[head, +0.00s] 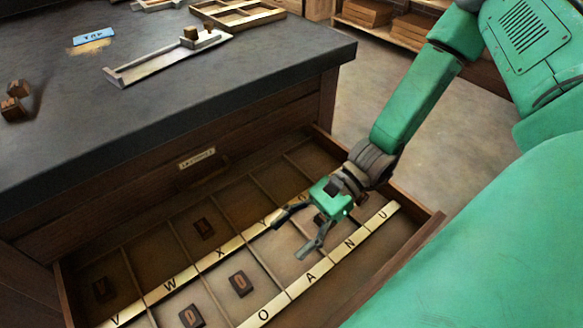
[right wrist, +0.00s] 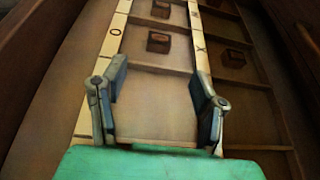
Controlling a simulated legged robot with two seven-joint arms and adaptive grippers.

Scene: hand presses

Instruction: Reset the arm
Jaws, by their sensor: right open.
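My right arm comes in from the right in the head view. My right gripper (head: 296,236) hangs over the open drawer with its fingers apart and nothing between them. In the right wrist view the same gripper (right wrist: 155,90) is open above a bare compartment. The drawer (head: 68,300) is divided into lettered compartments. A dark block is partly hidden behind the gripper. My left gripper is not in view.
The dark worktop (head: 200,120) stands above the drawer. On it lie a metal tray (head: 160,62), a blue label (head: 93,37) and small blocks (head: 14,108) at the left. A divided wooden case (head: 238,12) is at the back. Floor (head: 400,130) shows beyond the drawer.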

